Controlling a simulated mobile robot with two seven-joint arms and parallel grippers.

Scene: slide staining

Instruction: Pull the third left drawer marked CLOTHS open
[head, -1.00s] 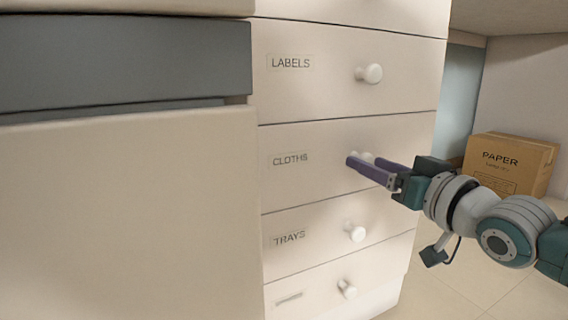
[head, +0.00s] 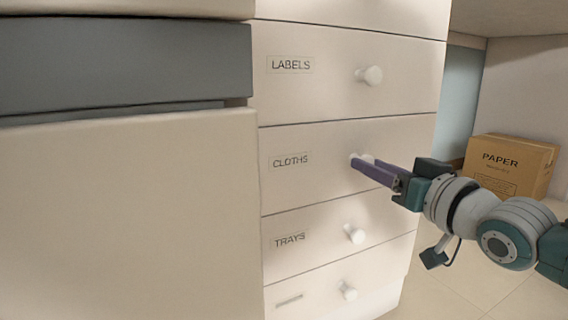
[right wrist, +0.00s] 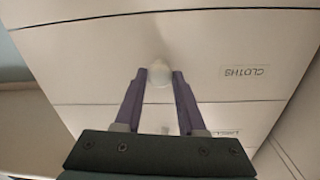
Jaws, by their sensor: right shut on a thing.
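The CLOTHS drawer (head: 310,180) has a pale front, a label at its left and a round white knob (head: 355,159). Its front looks flush with the drawers above and below. My right gripper (head: 358,163) reaches in from the right with its purple fingers at the knob. In the right wrist view the knob (right wrist: 159,75) sits between the two fingertips, and the gripper (right wrist: 160,78) is shut on it. The label (right wrist: 245,71) appears upside down there. My left gripper is not in view.
The LABELS drawer (head: 340,95) is above and the TRAYS drawer (head: 310,250) below, each with a white knob. A cardboard PAPER box (head: 512,165) stands at the right behind my right arm. A large beige panel (head: 130,220) fills the left.

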